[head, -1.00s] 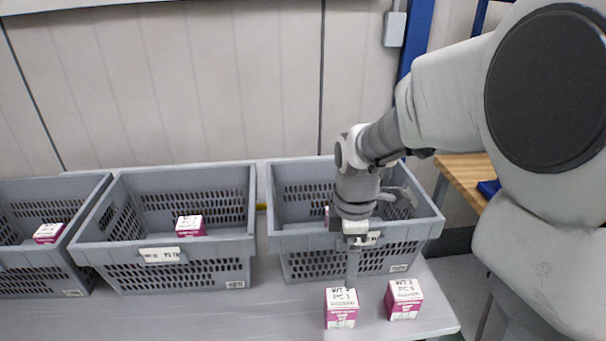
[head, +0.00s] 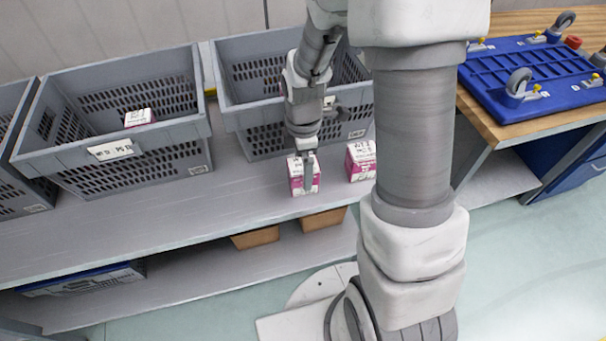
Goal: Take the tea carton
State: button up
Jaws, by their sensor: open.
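A white and magenta tea carton (head: 299,181) stands on the grey shelf top in front of the right-hand grey tote. My gripper (head: 308,178) is open and points down at this carton, with a finger in front of its right part. Whether the fingers touch it cannot be told. A second, similar carton (head: 361,161) stands just to the right, partly hidden by my arm. Another carton (head: 139,117) lies inside the middle tote.
Grey totes (head: 105,152) and (head: 240,121) stand in a row behind the cartons. The shelf top (head: 180,213) is clear at the front left. A wooden table (head: 520,118) with a blue wheeled base (head: 540,75) stands at the right.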

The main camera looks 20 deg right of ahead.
notch_tip(320, 180, down, 4)
jog(key=shift+w+f, duration=0.1)
jog(key=shift+f, duration=0.05)
grip_shut()
dwell(0.6)
